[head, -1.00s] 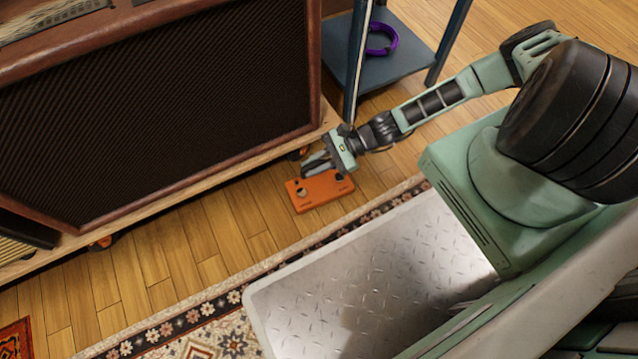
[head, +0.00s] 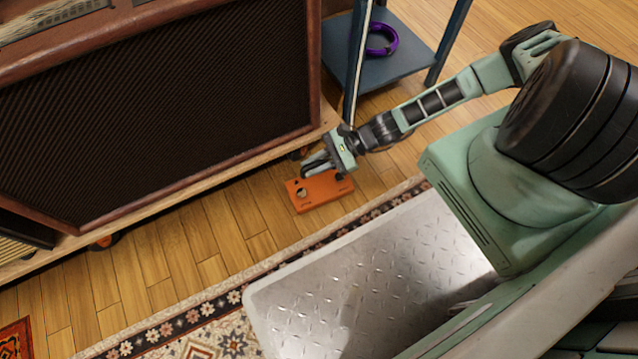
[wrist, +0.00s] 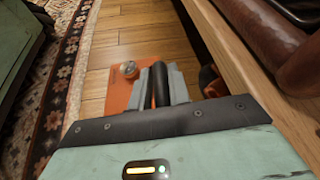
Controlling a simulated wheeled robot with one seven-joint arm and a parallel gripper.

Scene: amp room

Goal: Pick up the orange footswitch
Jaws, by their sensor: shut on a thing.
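The orange footswitch (head: 325,194) is a flat orange box with a round metal button and a dark knob on top. It is at the wood floor between the amp cabinet and the rug; I cannot tell whether it touches the floor. My gripper (head: 308,171) is at its cabinet-side edge, with the fingers closed on it. In the wrist view the footswitch (wrist: 122,92) shows beyond and left of my gripper (wrist: 160,72), its metal button in sight. The fingers hide part of it.
The large amp cabinet (head: 160,110) stands on a wooden wheeled platform (head: 190,183) close beside my gripper. A blue metal stand (head: 400,68) with a purple ring (head: 383,40) is behind. A patterned rug (head: 190,322) lies in front. Bare floor is free to the left.

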